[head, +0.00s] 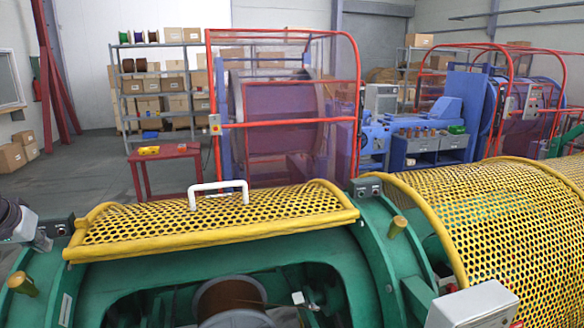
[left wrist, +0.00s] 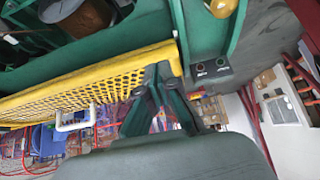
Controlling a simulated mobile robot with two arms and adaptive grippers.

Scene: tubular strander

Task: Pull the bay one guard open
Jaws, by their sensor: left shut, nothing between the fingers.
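The bay one guard (head: 215,215) is a yellow perforated cover with a yellow frame and a white handle (head: 218,192). It stands raised and tilted back above the green machine body, with the opening below it uncovered. In the left wrist view, the guard (left wrist: 100,80) and its white handle (left wrist: 75,120) also show. My left gripper (head: 43,240) is at the left edge of the head view, beside the guard's left end. Its fingers (left wrist: 160,70) are shut and empty close to the guard's yellow end edge; I cannot tell whether they touch it. My right gripper is not in view.
A reel (head: 230,298) sits inside the open bay. Another yellow mesh guard (head: 500,225) covers the bay on the right. A grey box (head: 472,305) is at front right. A small black button box (head: 60,227) is by the guard's left end. A red table (head: 165,155) stands behind.

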